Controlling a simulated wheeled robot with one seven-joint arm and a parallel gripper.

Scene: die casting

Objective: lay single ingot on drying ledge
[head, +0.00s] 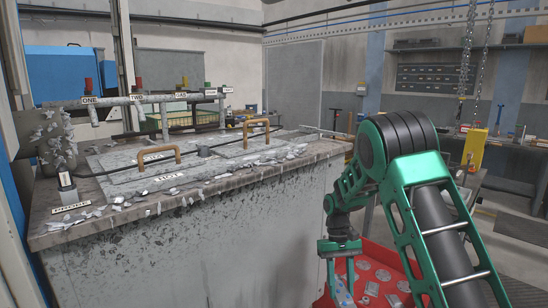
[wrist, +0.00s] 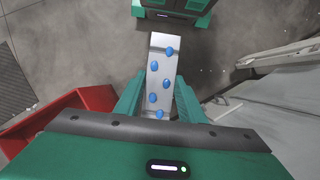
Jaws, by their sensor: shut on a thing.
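A silver bar-shaped ingot (wrist: 164,75) with several blue spots shows in the wrist view, between the two green fingers of my gripper (wrist: 160,98). The fingers are shut on it, and its far end sticks out beyond them. In the head view my gripper (head: 341,280) points down at the lower middle, right of the furnace block, and the ingot (head: 343,294) shows small and partly cut by the frame's bottom edge. No ledge is clearly marked as the drying ledge; I cannot tell which surface it is.
A large grey furnace block (head: 190,245) fills the left, its top rim littered with metal flakes. Hatch lids with brown handles (head: 158,155) and a labelled rail stand on top. A red bin (head: 400,262) holding round metal pieces is beside my gripper. Chains (head: 468,50) hang at right.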

